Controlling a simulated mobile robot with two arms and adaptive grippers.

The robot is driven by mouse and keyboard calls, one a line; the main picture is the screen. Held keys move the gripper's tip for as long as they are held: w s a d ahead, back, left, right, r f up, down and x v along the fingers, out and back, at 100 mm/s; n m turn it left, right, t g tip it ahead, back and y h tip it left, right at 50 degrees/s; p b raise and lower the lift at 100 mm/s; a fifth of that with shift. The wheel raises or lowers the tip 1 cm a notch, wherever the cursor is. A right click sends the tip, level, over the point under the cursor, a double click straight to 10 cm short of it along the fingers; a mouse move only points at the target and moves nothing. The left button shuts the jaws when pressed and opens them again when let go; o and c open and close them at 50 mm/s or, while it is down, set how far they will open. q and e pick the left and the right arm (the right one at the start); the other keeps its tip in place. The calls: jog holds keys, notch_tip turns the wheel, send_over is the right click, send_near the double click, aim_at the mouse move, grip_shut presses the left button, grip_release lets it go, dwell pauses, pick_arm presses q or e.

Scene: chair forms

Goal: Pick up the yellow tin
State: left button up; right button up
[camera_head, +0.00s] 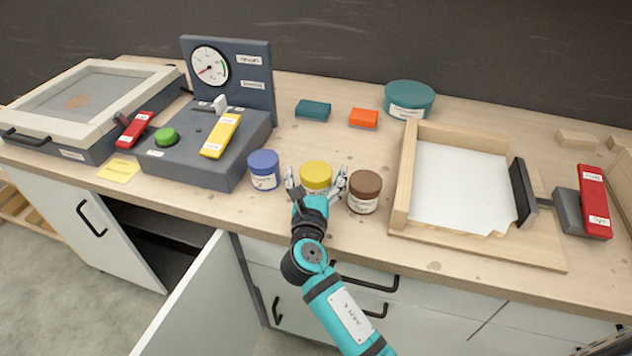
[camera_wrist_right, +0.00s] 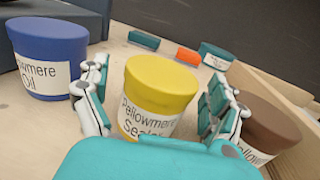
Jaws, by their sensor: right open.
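The yellow tin (camera_head: 316,175) stands upright on the wooden worktop near its front edge, between a blue tin and a brown tin. My right gripper (camera_head: 317,178) is open, with one finger on each side of the yellow tin. In the wrist view the right gripper's fingers (camera_wrist_right: 160,100) show gaps to the tin. My left gripper is in neither view.
The blue tin (camera_head: 264,168) and brown tin (camera_head: 364,191) stand close outside the fingers. Teal (camera_head: 313,110) and orange (camera_head: 363,118) blocks and a teal round tin (camera_head: 409,98) lie behind. A gauge box (camera_head: 205,140) is left, a wooden tray (camera_head: 402,178) right. A cabinet door (camera_head: 205,305) hangs open below.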

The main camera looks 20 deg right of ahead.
jog(key=c, duration=1.4)
jog(key=shift+r, duration=0.1)
